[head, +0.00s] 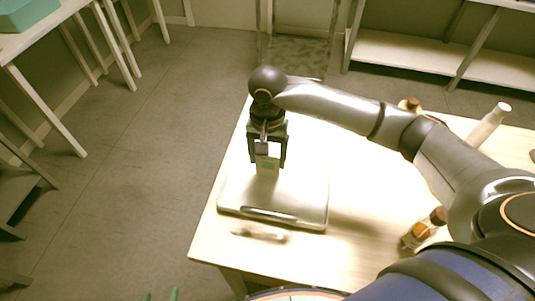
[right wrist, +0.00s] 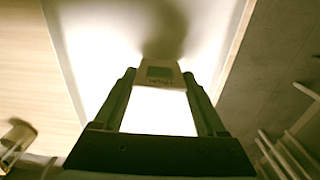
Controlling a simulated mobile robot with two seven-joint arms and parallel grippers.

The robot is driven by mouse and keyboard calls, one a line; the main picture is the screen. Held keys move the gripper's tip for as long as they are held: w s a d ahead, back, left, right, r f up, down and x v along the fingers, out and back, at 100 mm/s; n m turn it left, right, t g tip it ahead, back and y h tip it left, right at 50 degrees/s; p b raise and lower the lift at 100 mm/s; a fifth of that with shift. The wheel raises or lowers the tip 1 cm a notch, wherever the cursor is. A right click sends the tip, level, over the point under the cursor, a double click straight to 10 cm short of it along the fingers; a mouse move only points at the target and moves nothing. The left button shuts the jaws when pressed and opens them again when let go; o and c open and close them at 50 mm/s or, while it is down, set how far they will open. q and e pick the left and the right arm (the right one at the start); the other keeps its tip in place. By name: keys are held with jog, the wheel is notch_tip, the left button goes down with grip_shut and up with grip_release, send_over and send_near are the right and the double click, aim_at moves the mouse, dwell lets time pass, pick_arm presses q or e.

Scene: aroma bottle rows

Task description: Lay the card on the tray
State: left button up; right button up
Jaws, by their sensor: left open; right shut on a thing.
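The card (head: 267,164) is pale with a green patch. My right gripper (head: 268,158) is shut on its upper part and holds it roughly upright over the tray (head: 308,193). The tray is pale and flat, with a dark-edged front handle, near the table's left side. I cannot tell whether the card's lower edge touches the tray. In the right wrist view the card (right wrist: 160,74) is between the fingers, with the bright tray (right wrist: 95,50) behind it. Only the greenish fingertips of my left gripper (head: 161,295) show at the bottom edge, apart and empty, away from the table.
On the table (head: 360,200), a brown-capped bottle (head: 418,233) leans at the right and a white bottle (head: 488,126) stands at the back right. A small blurred thing (head: 260,234) lies before the tray. Shelves (head: 420,52) are behind; open floor is left.

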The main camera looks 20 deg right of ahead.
jog(key=shift+f, duration=0.2)
jog(key=o, duration=1.2)
jog(key=shift+o, duration=0.2)
jog(key=shift+r, duration=0.1)
notch_tip(320, 180, up, 12)
jog(key=shift+r+b, duration=0.15)
jog(key=shift+b, duration=0.3)
